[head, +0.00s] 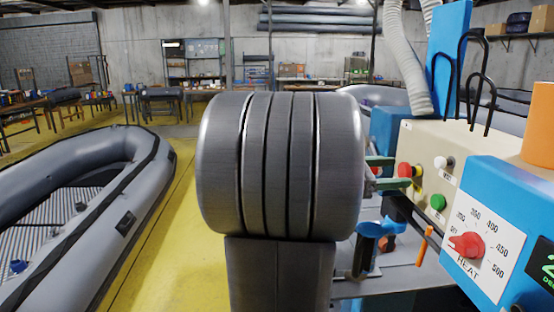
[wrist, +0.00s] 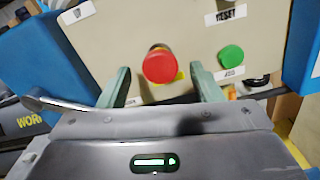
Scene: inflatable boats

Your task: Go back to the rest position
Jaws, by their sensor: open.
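My gripper (head: 392,172) shows in the head view as two green fingers, partly hidden behind my large grey arm link. It is in front of the beige control panel (head: 425,140), close to the red button (head: 404,170). In the wrist view the open fingers (wrist: 161,70) stand apart, with the red button (wrist: 159,65) seen between them. Nothing is held. I cannot tell whether the fingers touch the panel. A green button (wrist: 231,56) sits to the right of the fingers.
A blue heat unit (head: 500,215) with a red dial (head: 466,245) stands at right. A blue-handled tool (head: 372,230) is below the gripper. A grey inflatable boat (head: 140,195) lies at left on the yellow floor (head: 165,240). A ribbed hose (head: 405,60) hangs above the panel.

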